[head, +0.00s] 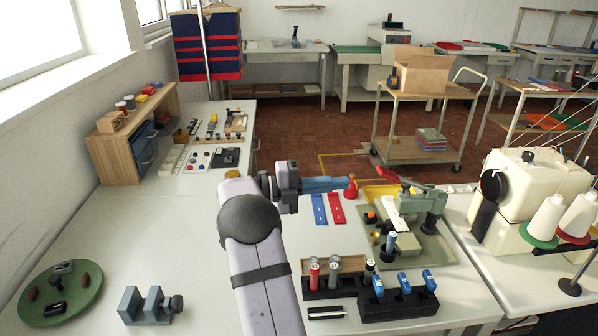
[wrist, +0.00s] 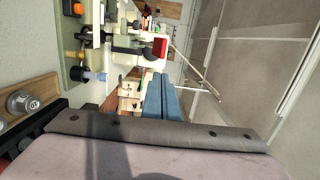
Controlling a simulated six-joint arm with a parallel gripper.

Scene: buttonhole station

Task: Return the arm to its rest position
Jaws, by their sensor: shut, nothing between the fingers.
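My gripper (head: 350,184) is held above the table, right of the arm's dark elbow, with its blue fingers pointing to the right. The fingers are together and hold nothing. They also show as a blue wedge in the wrist view (wrist: 160,98). A small red knob-topped thing (head: 350,190) appears right at the fingertips in the head view; I cannot tell whether they touch. A blue strip (head: 319,210) and a red strip (head: 336,209) lie on the table below the gripper. My arm hides part of the table's middle.
A bench press (head: 420,205) with a red lever stands right of the gripper. A dark rack (head: 350,308) of tools stands in front. A sewing machine (head: 540,190) is at right. A green round tray (head: 85,297) and a grey vise (head: 150,305) sit front left. The table's left-middle is clear.

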